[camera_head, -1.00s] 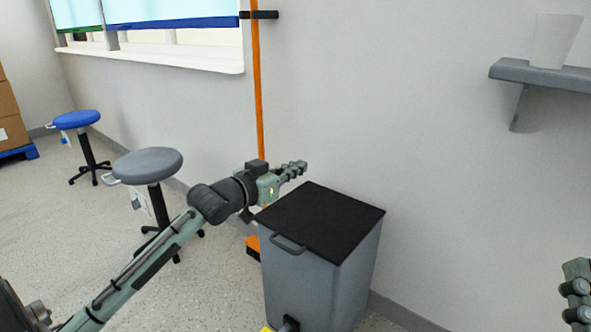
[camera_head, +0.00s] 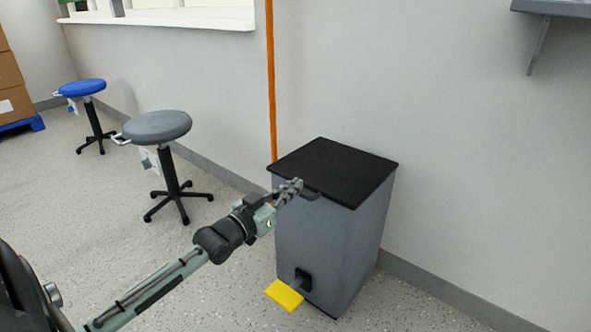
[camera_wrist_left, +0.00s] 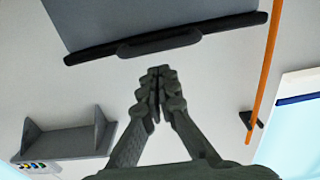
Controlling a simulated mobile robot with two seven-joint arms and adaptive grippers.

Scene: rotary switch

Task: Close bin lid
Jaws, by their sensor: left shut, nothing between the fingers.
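The grey bin (camera_head: 330,245) stands against the wall. Its black lid (camera_head: 335,170) lies flat across the top, with no gap that I can make out. A dark handle (camera_head: 311,195) sticks out from the lid's front edge. In the left wrist view the handle (camera_wrist_left: 160,42) and the lid edge (camera_wrist_left: 90,53) are just beyond my fingertips. My left gripper (camera_head: 295,186) is shut and empty, close to the handle at the lid's front left; I cannot tell whether it touches. It also shows in the left wrist view (camera_wrist_left: 158,85). My right gripper is not in view.
A yellow pedal (camera_head: 284,295) juts from the bin's lower front. A grey stool (camera_head: 158,127) and a blue stool (camera_head: 82,88) stand to the left. An orange pole (camera_head: 271,90) is behind the bin. The floor in front is clear.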

